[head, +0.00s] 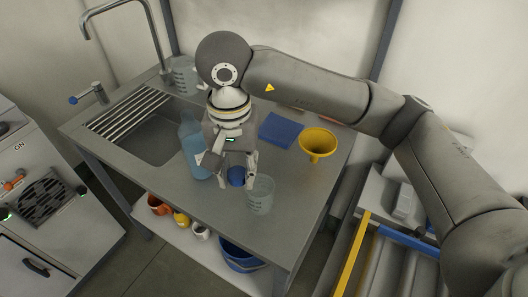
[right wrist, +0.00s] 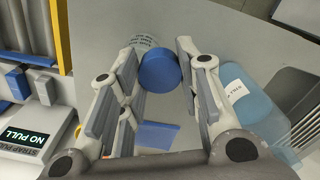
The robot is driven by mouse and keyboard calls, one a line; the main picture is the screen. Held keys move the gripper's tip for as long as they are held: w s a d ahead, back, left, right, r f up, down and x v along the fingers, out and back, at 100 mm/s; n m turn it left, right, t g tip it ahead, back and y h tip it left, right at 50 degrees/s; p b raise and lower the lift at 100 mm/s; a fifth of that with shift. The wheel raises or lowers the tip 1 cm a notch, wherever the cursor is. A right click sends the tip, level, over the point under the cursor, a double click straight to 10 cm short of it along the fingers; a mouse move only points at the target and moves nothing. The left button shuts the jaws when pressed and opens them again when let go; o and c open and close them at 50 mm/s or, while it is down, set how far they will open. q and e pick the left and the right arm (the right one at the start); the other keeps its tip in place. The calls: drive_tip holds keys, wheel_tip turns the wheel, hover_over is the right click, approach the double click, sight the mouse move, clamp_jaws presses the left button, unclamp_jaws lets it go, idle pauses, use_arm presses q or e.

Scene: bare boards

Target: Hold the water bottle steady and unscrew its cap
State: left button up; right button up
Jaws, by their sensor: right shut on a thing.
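The light blue water bottle (head: 193,147) stands upright on the grey worktop, left of my right gripper (head: 238,178). No cap shows on its top in the head view. In the right wrist view the bottle (right wrist: 256,108) is on the right, with a white label, outside the fingers. The round blue cap (right wrist: 159,72) is between the fingertips of my right gripper (right wrist: 157,75), which is shut on it, apart from the bottle. The cap (head: 236,176) also shows between the fingers in the head view. My left gripper is not in view.
A clear beaker (head: 260,196) stands just right of the gripper. A blue pad (head: 279,128) and a yellow funnel (head: 318,144) are behind to the right. A sink (head: 140,138) with a rack lies left; a clear jug (head: 182,76) stands at the back. The front left worktop is clear.

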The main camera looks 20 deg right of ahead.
drive_tip(key=shift+s+d+f, duration=0.1)
drive_tip(key=shift+s, duration=0.05)
drive_tip(key=shift+w, duration=0.2)
drive_tip(key=w+d+f+p, duration=0.1)
drive_tip(key=w+f, duration=0.2)
drive_tip(key=w+d+f+p, duration=0.1)
drive_tip(key=w+d+f, duration=0.1)
drive_tip(key=w, duration=0.2)
drive_tip(key=w+d+f+p, duration=0.1)
drive_tip(key=w+f+p, duration=0.1)
drive_tip(key=w+f, duration=0.1)
drive_tip(key=shift+w+d+f, duration=0.2)
drive_tip(key=shift+w+f, duration=0.1)
drive_tip(key=shift+w, duration=0.45)
drive_tip(key=shift+w+d+f, duration=0.15)
drive_tip(key=shift+w+f, duration=0.25)
drive_tip(key=shift+f, duration=0.1)
wheel_tip(320, 180, down, 3)
drive_tip(key=shift+r+p, duration=0.1)
drive_tip(key=shift+p, duration=0.85)
drive_tip(key=shift+w+f, duration=0.1)
drive_tip(key=shift+f, duration=0.15)
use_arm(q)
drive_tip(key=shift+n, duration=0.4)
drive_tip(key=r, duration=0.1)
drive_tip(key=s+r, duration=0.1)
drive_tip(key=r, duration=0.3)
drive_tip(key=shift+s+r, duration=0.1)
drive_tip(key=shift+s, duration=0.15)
